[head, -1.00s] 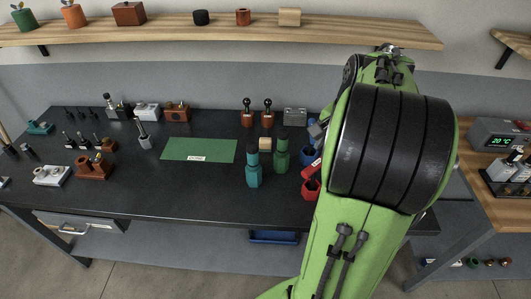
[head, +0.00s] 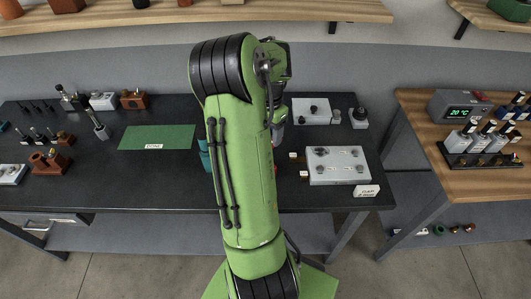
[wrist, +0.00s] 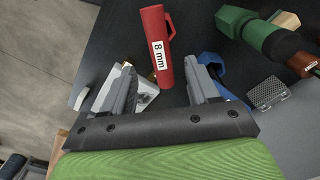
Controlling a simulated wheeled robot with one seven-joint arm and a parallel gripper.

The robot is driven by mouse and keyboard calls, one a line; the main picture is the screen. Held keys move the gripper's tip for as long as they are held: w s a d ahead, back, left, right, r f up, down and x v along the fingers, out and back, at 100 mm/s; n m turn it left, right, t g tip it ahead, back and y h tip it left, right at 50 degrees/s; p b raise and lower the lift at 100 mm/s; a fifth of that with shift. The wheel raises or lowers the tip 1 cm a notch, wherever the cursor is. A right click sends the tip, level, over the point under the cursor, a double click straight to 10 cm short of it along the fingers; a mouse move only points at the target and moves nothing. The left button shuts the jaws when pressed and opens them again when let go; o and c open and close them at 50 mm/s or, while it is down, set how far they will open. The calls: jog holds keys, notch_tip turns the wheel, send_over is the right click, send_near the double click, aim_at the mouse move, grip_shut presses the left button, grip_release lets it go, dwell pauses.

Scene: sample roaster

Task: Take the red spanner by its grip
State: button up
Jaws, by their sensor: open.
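The red spanner (wrist: 155,50) shows in the wrist view as a red bar with a white "8 mm" label and a small loop at its upper right. My gripper (wrist: 159,68) is open. Its two grey fingers stand apart, one to the left and one to the right of the spanner's lower part. I see no finger touching it, and how deep it lies between them is hard to tell.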

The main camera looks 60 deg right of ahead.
notch_tip(320, 180, down, 8)
jog(key=shift+r, duration=0.35)
grip_shut()
